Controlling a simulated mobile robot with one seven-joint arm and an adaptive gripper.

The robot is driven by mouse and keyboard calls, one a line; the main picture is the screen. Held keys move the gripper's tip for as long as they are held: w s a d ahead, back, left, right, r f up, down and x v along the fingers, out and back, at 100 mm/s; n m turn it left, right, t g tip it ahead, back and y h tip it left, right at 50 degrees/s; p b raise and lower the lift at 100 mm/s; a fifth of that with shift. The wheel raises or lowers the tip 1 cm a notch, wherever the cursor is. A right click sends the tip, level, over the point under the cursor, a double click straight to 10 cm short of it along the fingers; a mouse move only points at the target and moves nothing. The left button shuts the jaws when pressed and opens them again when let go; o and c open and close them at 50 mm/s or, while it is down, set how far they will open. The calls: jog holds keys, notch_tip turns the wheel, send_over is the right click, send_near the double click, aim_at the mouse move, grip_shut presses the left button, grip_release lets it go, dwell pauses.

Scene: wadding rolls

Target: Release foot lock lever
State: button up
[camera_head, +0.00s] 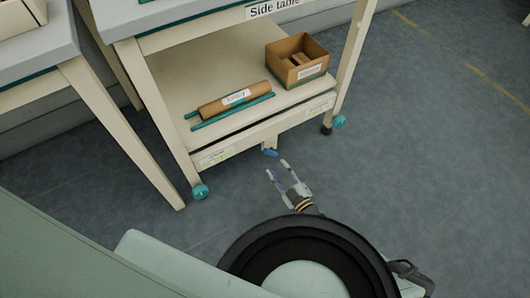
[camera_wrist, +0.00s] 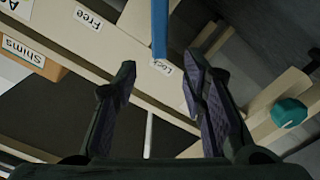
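The foot lock lever (camera_head: 270,152) is a small blue piece below the lower shelf of the side table (camera_head: 230,150), at its front edge. In the wrist view the blue lever (camera_wrist: 160,28) comes down from the top edge, with its end just above the "Lock" label (camera_wrist: 163,67). The "Free" label (camera_wrist: 88,17) is to the upper left. My gripper (camera_head: 276,167) is open and points at the lever from the front. In the wrist view my gripper (camera_wrist: 158,68) has its fingers spread either side of the "Lock" label, with nothing between them touching; the lever's depth is unclear.
The lower shelf holds a brown roll (camera_head: 225,104), teal rods (camera_head: 232,112) and a cardboard box (camera_head: 297,60). Teal casters stand at the left leg (camera_head: 200,191) and right leg (camera_head: 338,121). Another table (camera_head: 105,115) is at left. Floor (camera_head: 430,150) to the right is clear.

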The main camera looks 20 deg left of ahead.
aim_at(267, 153)
jog(key=x, duration=0.9)
jog(key=shift+w+a, duration=0.2)
jog(key=shift+a, duration=0.05)
grip_shut()
dwell(0.4)
